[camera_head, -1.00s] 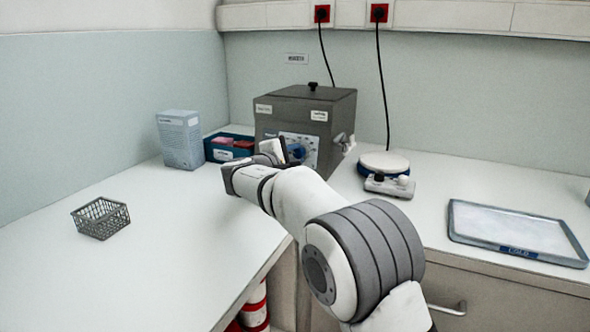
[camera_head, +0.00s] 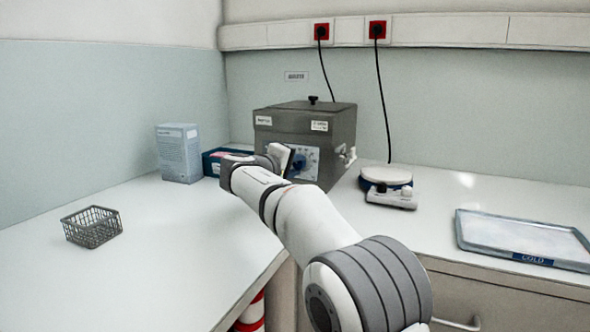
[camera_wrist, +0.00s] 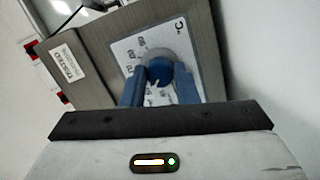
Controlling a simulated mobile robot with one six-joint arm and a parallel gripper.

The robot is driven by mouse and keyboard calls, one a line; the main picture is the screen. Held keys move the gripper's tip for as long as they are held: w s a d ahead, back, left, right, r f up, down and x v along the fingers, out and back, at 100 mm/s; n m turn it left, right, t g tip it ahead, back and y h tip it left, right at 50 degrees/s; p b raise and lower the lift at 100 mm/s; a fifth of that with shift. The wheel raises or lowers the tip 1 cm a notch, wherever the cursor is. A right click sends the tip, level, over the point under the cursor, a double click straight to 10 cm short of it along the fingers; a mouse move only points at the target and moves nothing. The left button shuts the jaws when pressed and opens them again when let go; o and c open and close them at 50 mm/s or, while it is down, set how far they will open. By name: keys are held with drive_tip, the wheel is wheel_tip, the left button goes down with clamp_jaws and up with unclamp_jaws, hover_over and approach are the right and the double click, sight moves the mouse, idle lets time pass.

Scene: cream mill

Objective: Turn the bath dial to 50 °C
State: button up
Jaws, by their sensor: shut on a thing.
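The bath (camera_head: 330,119) is a grey box with a black lid knob, standing at the back corner of the counter. Its white dial plate (camera_head: 311,158) with printed numbers is on the front, partly hidden by my arm in the head view. The blue dial (camera_wrist: 157,74) shows in the wrist view, with a grey ring around its top. My gripper (camera_wrist: 160,86) has its two blue fingers shut on the dial, one on each side. The temperature that the dial points to cannot be read.
A wire basket (camera_head: 92,227) stands on the left counter. A pale box (camera_head: 179,153) and a blue bin (camera_head: 212,164) stand left of the bath. A round-topped device (camera_head: 386,177) and a tray marked COLD (camera_head: 520,240) are to the right. The left counter is mostly clear.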

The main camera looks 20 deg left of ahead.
drive_tip(key=shift+f, duration=0.1)
drive_tip(key=o, duration=1)
drive_tip(key=v, duration=0.8)
drive_tip(key=shift+p, duration=0.4)
drive_tip(key=shift+w+d, duration=0.1)
